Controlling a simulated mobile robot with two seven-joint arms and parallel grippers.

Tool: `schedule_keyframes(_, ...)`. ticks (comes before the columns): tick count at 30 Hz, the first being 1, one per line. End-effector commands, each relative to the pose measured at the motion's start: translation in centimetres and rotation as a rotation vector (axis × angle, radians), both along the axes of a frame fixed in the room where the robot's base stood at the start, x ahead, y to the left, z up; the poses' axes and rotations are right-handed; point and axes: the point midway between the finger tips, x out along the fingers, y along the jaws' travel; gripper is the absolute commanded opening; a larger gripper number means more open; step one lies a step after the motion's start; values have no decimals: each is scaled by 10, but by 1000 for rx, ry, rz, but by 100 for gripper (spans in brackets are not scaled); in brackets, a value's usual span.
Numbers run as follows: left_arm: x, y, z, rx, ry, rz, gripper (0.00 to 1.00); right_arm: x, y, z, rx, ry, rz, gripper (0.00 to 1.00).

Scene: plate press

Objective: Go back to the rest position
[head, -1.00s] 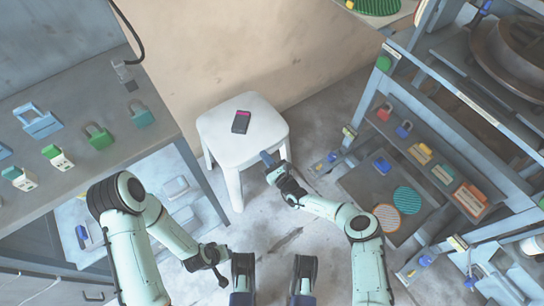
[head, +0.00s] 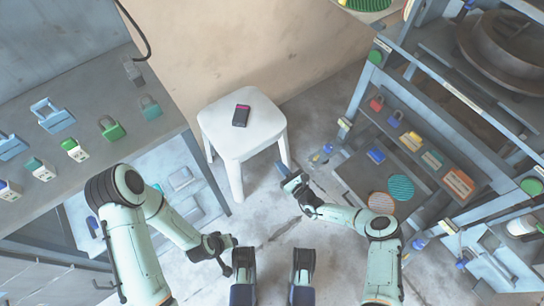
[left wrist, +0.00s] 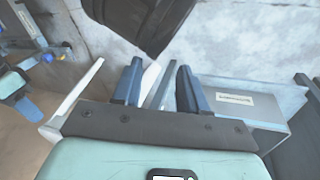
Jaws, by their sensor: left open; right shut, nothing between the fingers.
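My right gripper (head: 283,170) is shut and empty, in front of the white stool's right legs in the head view. It is apart from the stool seat. My left arm comes in from the left, bent at the elbow. Its gripper (head: 224,268) is low in the head view, small and dark, with its fingers hard to make out there. In the left wrist view the two blue-grey fingers (left wrist: 158,85) stand apart with nothing held between them.
A white stool (head: 240,138) bears a dark device with a red top (head: 241,116). A grey bench (head: 85,115) with several padlocks stands left. A shelf rack with padlocks (head: 409,141) and round discs (head: 400,187) stands right, near my right arm.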

Motion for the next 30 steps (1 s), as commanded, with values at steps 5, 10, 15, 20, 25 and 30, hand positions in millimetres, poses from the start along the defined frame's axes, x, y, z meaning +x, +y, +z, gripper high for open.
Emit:
schedule_keyframes(5,-14,-7,10,-17,37,-15,43,-20,-16,0,0,1,0,0)
schedule_keyframes(10,-18,-9,12,-22,48,-19,43,-27,-20,-1,1,1,1,0)
schedule_keyframes(15,-19,-9,11,-22,49,-19,43,-27,-20,-1,1,1,1,0)
schedule_keyframes(20,-23,-10,28,-27,58,-23,43,-26,-20,19,1,-6,1,0)
schedule_keyframes(25,-38,-17,83,-48,100,-42,43,-20,-20,86,1,-27,1,0)
schedule_keyframes(30,-54,-26,141,-74,165,-67,43,-8,-20,156,0,-47,1,0)
